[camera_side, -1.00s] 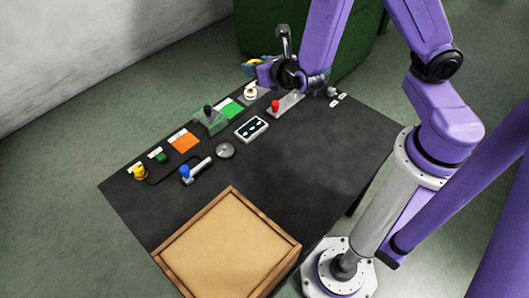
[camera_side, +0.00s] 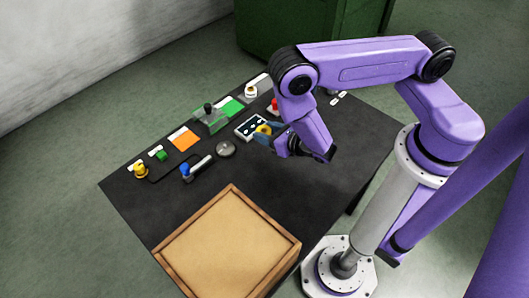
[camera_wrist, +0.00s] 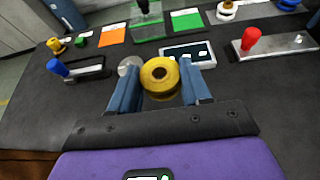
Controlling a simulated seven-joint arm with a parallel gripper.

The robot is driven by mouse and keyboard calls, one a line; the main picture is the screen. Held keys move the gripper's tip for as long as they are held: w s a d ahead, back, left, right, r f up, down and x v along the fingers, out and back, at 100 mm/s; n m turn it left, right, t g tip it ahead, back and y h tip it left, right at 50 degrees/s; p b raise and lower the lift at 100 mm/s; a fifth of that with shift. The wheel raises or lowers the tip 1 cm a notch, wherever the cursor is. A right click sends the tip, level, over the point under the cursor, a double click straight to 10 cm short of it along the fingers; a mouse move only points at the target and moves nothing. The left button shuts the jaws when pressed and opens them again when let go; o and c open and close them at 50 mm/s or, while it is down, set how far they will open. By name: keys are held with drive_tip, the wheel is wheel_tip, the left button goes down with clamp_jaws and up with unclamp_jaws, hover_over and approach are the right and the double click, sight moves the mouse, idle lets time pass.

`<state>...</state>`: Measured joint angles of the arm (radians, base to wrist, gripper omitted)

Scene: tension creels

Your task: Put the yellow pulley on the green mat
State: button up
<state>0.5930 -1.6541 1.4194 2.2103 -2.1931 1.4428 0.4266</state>
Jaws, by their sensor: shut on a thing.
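The yellow pulley (camera_side: 263,129) is held between the blue fingers of my gripper (camera_side: 268,134), above the table near the white panel. In the wrist view the pulley (camera_wrist: 160,74) sits between the two fingertips (camera_wrist: 158,84), its round hub facing the camera. The green mat (camera_side: 233,106) lies flat at the far side of the table, with nothing seen on it. It also shows in the wrist view (camera_wrist: 187,19), ahead of the gripper. The pulley is apart from the mat.
A clear guard with a black knob (camera_side: 208,110) stands left of the green mat. An orange mat (camera_side: 184,139), a blue-knobbed lever (camera_side: 186,170), a grey disc (camera_side: 225,150) and a red-knobbed lever (camera_wrist: 251,38) are around. A white pulley (camera_side: 251,91) stands behind. A wooden tray (camera_side: 170,281) is in front.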

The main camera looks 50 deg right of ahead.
sight(268, 156)
drive_tip(key=shift+f, duration=4.1)
drive_tip(key=shift+f, duration=0.1)
drive_tip(key=o, duration=1.1)
drive_tip(key=shift+c, duration=0.2)
